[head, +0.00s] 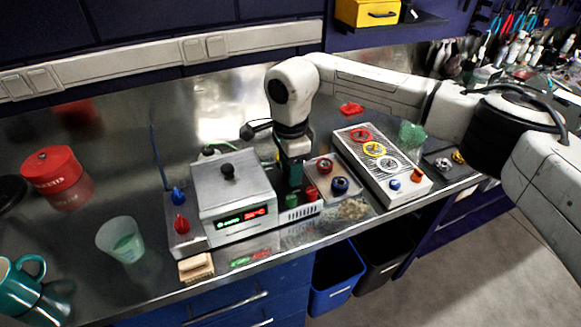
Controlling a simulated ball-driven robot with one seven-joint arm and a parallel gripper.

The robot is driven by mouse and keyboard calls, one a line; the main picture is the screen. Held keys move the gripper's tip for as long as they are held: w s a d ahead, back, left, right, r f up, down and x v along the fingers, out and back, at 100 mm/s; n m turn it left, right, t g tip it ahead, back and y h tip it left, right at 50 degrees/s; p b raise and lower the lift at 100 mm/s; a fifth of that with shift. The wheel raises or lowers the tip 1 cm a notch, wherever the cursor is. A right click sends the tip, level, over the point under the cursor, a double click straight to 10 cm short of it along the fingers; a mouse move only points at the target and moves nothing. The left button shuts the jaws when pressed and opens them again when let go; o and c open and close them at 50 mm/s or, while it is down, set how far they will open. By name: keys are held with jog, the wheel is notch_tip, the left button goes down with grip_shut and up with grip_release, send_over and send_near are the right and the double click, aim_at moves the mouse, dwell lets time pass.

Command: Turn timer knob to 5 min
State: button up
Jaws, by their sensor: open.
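My gripper (293,187) points down between the grey metal box and a small panel in the head view. It is open, and its fingertips are small and partly hidden. The grey box (235,190) has a black knob (228,171) on its lid and a front with green and red lit displays (242,216). The small panel to the gripper's right bears a red knob (324,166) and a dark blue knob (340,185). No label tells which knob is the timer knob, and no 5 min mark is readable.
Left of the grey box stands a unit with blue (178,196) and red (181,224) knobs. A ringed panel (400,195) lies at the right. A cup (121,240), red canister (52,169) and teal mug (20,285) stand at the left. A wooden block (196,268) sits near the front edge.

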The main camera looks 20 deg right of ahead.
jog(key=shift+f, duration=0.4)
jog(key=c, duration=0.8)
jog(key=shift+o, duration=0.2)
